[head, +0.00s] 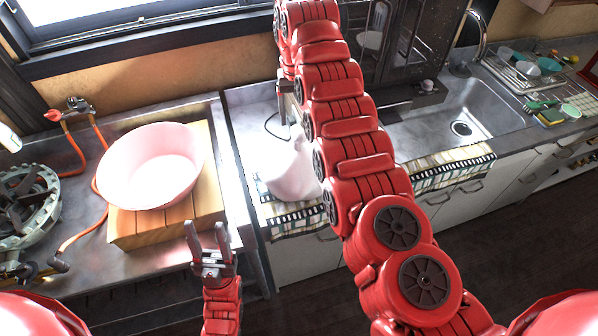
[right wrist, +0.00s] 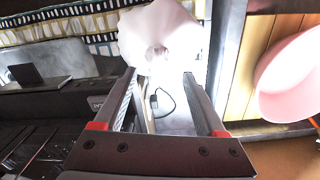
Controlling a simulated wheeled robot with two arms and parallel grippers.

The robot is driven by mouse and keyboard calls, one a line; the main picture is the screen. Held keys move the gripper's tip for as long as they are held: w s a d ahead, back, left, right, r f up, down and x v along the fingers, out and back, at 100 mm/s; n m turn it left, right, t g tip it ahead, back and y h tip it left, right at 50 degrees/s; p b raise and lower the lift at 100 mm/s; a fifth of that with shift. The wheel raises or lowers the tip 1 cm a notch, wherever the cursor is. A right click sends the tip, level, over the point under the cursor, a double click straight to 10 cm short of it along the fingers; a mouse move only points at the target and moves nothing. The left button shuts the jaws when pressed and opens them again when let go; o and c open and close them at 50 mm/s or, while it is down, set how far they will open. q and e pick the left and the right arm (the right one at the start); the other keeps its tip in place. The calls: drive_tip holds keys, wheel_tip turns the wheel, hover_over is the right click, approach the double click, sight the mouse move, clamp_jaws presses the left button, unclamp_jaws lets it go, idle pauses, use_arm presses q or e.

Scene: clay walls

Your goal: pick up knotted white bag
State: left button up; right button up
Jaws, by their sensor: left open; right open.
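The knotted white bag (head: 291,172) sits on the counter left of the sink, partly hidden in the head view by my right arm. In the right wrist view the bag (right wrist: 158,30) lies just beyond my right gripper's fingertips (right wrist: 158,78). Those fingers are spread and nothing is held between them. In the head view only part of my right gripper (head: 287,103) shows, above and behind the bag. Whether it touches the bag cannot be told. My left gripper (head: 209,231) is open and empty, low in front of the left counter, well left of the bag.
A pink basin (head: 150,168) stands on a wooden board (head: 185,222) to the left. A patterned cloth (head: 300,219) hangs at the counter edge by the bag. A dark cable loop (right wrist: 163,103) lies behind the bag. The sink (head: 462,112) and dish rack (head: 520,75) are right.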

sight(298, 135)
drive_tip(key=shift+s+a+f+p, duration=0.1)
drive_tip(key=shift+s+f+p, duration=0.15)
drive_tip(key=shift+f, duration=0.3)
drive_tip(key=shift+s+a+f+p, duration=0.1)
drive_tip(key=shift+f+p, duration=0.15)
drive_tip(key=shift+f, duration=0.25)
drive_tip(key=shift+d+f, duration=0.1)
drive_tip(key=shift+f, duration=0.1)
drive_tip(key=shift+w+f+p, duration=0.15)
drive_tip(key=shift+f+p, duration=0.1)
drive_tip(key=shift+p, duration=0.05)
drive_tip(key=shift+w+d+f+p, duration=0.1)
drive_tip(key=shift+w+f+p, duration=0.05)
drive_tip(key=shift+f+p, duration=0.45)
drive_tip(key=shift+w+d+f+p, duration=0.1)
drive_tip(key=shift+f+p, duration=0.4)
drive_tip(key=shift+f, duration=0.15)
wheel_tip(298, 135, down, 2)
drive_tip(key=shift+w+f, duration=0.1)
drive_tip(key=shift+f, duration=0.15)
clamp_jaws()
